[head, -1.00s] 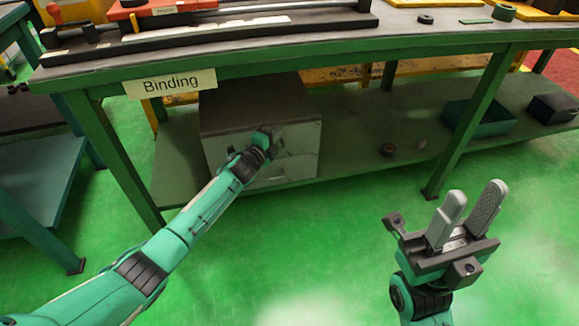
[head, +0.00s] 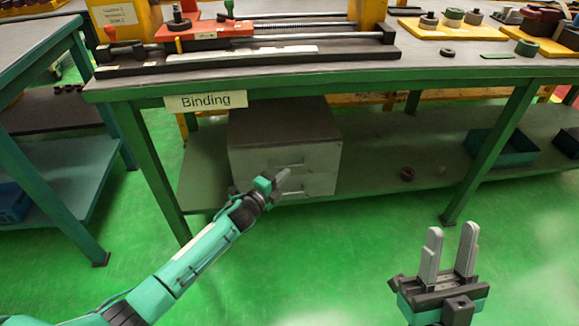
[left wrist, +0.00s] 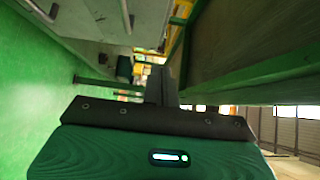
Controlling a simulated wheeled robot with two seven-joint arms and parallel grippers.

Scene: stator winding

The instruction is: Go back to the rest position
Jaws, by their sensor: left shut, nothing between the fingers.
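My left gripper (head: 281,178) reaches in from the left, in front of the grey drawer cabinet (head: 280,140) under the bench. Its fingers look closed and hold nothing. In the left wrist view its fingers (left wrist: 161,84) show together beyond the dark gripper body, with nothing between them. My right gripper (head: 450,250) is at the lower right over the green floor. Its two grey fingers point up and stand apart, with nothing between them.
The green workbench (head: 330,82) with a "Binding" label (head: 205,101) spans the view. A red and black machine (head: 215,33) stands on it. A teal bin (head: 500,148) sits on the lower shelf. Another bench (head: 45,60) is at the left. The floor (head: 330,255) in front is clear.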

